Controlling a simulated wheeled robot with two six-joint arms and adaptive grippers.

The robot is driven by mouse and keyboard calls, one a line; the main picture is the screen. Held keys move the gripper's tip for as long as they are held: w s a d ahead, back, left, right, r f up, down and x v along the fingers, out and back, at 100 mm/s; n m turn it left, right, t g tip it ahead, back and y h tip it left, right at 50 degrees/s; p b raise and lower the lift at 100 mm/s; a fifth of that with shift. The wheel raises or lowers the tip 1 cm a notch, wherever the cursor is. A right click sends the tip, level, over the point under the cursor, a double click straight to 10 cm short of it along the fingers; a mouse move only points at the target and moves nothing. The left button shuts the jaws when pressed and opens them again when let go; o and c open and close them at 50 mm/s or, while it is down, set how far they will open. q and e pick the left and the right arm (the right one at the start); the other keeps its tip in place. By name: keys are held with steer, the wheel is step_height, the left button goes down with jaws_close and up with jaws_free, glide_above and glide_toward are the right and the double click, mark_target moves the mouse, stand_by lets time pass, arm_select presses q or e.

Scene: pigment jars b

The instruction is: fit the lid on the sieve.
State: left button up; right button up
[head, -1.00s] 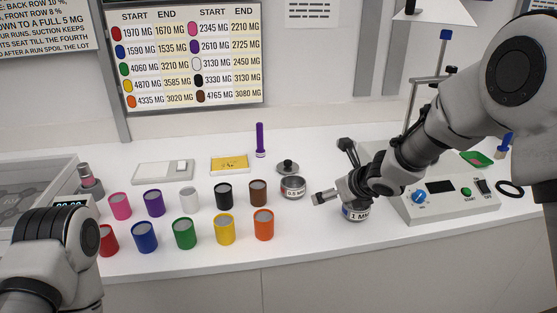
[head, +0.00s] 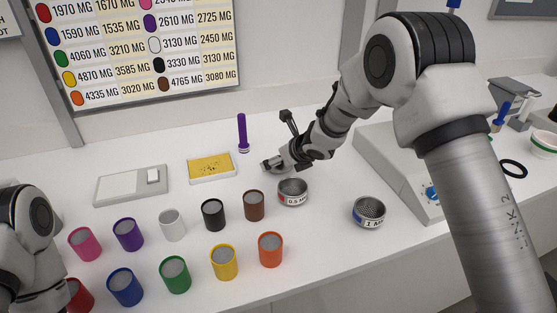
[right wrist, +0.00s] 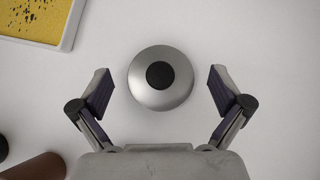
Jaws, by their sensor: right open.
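The lid (right wrist: 142,94) is a round silver disc with a black knob, lying on the white counter in the right wrist view. My right gripper (right wrist: 159,82) is open above it, one finger on each side, apart from the lid. In the head view my right gripper (head: 272,165) hides the lid. A sieve marked 0.5 (head: 292,194) stands just in front of that gripper, open at the top. A second sieve, marked 1 (head: 369,213), stands further right, its mesh showing. My left arm shows at the left edge, its gripper out of view.
Coloured jars, among them the brown (head: 254,206) and orange (head: 270,250) ones, stand in two rows to the left. A yellow speckled card (head: 211,167) and purple tool (head: 242,133) are behind. A grey device (head: 395,165) stands at right. Counter between the sieves is clear.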

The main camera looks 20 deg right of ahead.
steer(key=shift+w+f, duration=0.4)
steer(key=shift+f, duration=0.05)
steer(key=shift+s+r, duration=0.1)
steer(key=shift+r, duration=0.05)
steer(key=shift+s, duration=0.15)
steer(key=c, duration=1.2)
steer(key=shift+o, duration=0.2)
